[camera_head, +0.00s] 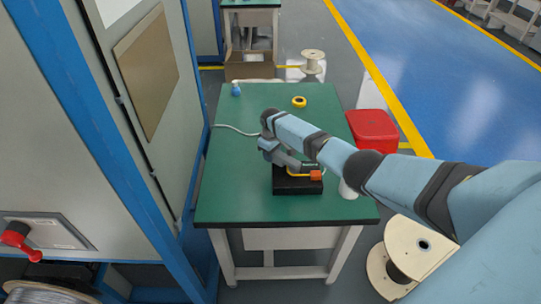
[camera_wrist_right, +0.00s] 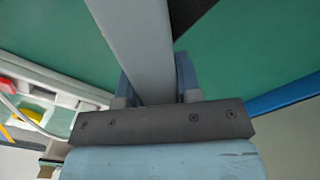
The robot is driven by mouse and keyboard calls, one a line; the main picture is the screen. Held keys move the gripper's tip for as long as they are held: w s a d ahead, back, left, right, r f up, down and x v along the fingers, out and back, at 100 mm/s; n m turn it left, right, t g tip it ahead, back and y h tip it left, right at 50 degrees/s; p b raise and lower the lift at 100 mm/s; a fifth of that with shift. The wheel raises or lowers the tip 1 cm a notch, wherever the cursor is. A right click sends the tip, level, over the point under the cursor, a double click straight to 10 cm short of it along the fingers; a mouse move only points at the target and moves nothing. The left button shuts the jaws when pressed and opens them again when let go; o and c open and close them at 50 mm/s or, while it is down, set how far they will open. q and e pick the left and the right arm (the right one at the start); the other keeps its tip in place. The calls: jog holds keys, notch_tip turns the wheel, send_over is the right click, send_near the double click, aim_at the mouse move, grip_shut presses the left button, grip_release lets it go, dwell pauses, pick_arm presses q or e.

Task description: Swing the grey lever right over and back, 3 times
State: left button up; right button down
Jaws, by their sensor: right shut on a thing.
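The grey lever (camera_wrist_right: 138,45) runs as a flat grey bar between the two fingers of my right gripper (camera_wrist_right: 158,88) in the right wrist view. The fingers are shut on it. In the head view my right gripper (camera_head: 276,153) reaches down to the lever device on the table, and the lever is mostly hidden by my wrist and gripper. The device has a black base (camera_head: 296,186) with an orange block (camera_head: 316,175) and a yellow piece at its right side. My left gripper is in neither view.
The device stands near the front of a green table (camera_head: 235,195). A blue-capped bottle (camera_head: 236,90) and a yellow ring (camera_head: 299,102) lie farther back. A red bin (camera_head: 373,130) is beside the table. A blue-framed cabinet (camera_head: 105,130) borders the left side.

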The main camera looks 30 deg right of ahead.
dwell(0.3)
jog(key=c, duration=0.8)
grip_release()
notch_tip(320, 180, up, 14)
